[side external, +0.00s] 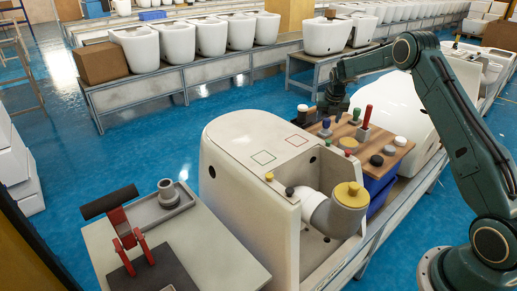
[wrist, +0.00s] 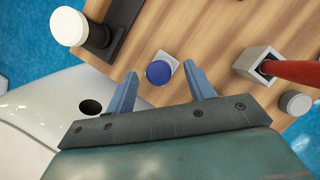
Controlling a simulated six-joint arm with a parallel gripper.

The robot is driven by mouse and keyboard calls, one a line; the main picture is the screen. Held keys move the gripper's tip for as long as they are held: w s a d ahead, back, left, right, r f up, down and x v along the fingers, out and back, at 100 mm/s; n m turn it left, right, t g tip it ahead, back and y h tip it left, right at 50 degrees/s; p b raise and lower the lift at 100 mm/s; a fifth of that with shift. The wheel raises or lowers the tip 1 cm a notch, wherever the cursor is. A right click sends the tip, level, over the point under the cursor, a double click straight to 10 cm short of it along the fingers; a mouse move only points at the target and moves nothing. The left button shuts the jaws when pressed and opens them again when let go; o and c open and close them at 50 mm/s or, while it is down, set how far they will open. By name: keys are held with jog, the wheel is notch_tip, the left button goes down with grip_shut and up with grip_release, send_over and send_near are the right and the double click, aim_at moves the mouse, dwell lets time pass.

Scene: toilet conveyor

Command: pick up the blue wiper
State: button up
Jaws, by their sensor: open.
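The blue wiper shows a round blue top (wrist: 159,72) on a small pale square base, standing on a wooden board (wrist: 210,30). In the wrist view it sits between the tips of my gripper (wrist: 161,76), with a gap on each side. The jaws are open and hold nothing. How high the fingertips are above the board is hard to tell. In the side external view my gripper (side external: 323,112) is over the far left part of the board, and a small blue spot (side external: 326,123) shows just below it.
A red handle (wrist: 295,71) in a square grey holder stands right of the wiper. A white round knob on a dark stand (wrist: 69,26) is to the left. A grey cap (wrist: 295,103) is at lower right. A white toilet body (side external: 250,140) stands beside the board.

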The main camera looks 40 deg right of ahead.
aim_at(327, 119)
jog(key=shift+x, duration=2.05)
jog(key=c, duration=1.1)
